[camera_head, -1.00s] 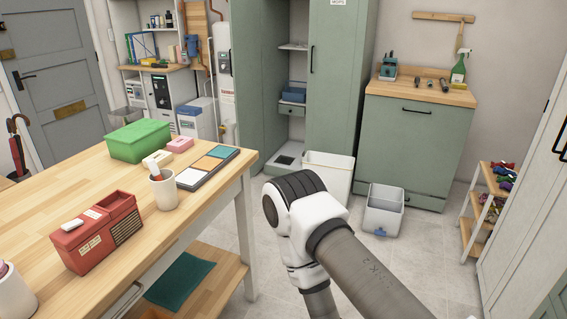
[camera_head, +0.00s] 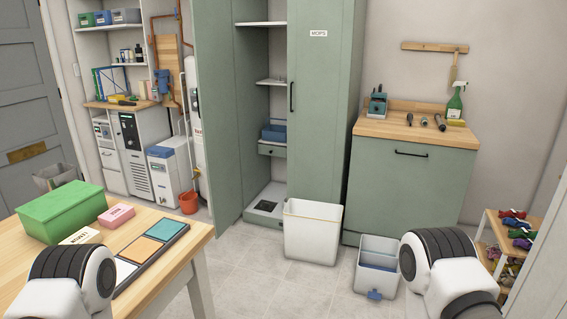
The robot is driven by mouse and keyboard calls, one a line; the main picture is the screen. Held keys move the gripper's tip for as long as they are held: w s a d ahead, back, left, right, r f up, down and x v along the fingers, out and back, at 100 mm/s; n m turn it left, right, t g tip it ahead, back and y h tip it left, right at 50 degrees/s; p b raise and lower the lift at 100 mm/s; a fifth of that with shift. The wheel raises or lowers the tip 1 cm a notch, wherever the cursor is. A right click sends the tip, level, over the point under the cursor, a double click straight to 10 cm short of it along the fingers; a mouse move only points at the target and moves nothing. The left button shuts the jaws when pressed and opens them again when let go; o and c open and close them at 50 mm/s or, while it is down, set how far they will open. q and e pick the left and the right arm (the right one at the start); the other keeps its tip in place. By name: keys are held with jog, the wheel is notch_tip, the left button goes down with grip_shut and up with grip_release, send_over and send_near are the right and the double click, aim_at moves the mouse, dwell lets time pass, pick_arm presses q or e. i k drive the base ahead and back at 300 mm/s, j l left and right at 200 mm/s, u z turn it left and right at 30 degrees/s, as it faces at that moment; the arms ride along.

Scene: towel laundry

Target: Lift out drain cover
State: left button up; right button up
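A small dark square (camera_head: 266,207), which may be the drain cover, lies in the pale base (camera_head: 263,217) at the bottom of the open green cabinet (camera_head: 323,150). It is too small to make out any grip or slots. A white bin (camera_head: 312,237) stands on the floor just in front and to the right of the base, hiding part of it. Parts of both my arms show at the lower left and lower right, but neither gripper is in view.
A wooden table (camera_head: 186,262) at the lower left holds a green box (camera_head: 62,210) and a tray of coloured tiles. A grey caddy (camera_head: 379,262) stands on the floor right of the bin. An orange-red bucket (camera_head: 188,202) stands left of the open cabinet door. Floor between table and bin is clear.

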aim_at(267, 207)
jog(key=i+l+z, duration=0.4)
jog(key=i, duration=0.25)
jog(key=i+z, duration=0.35)
jog(key=i, duration=0.35)
jog(key=i+j+u, duration=0.25)
jog(key=i+u, duration=0.25)
jog(key=i, duration=0.15)
jog(key=i+u, duration=0.5)
jog(key=i, duration=0.15)
jog(key=i+l+u, duration=0.3)
jog(key=i+u, duration=0.15)
jog(key=i, duration=0.2)
jog(key=i+j+u, duration=0.1)
jog(key=i, duration=1.75)
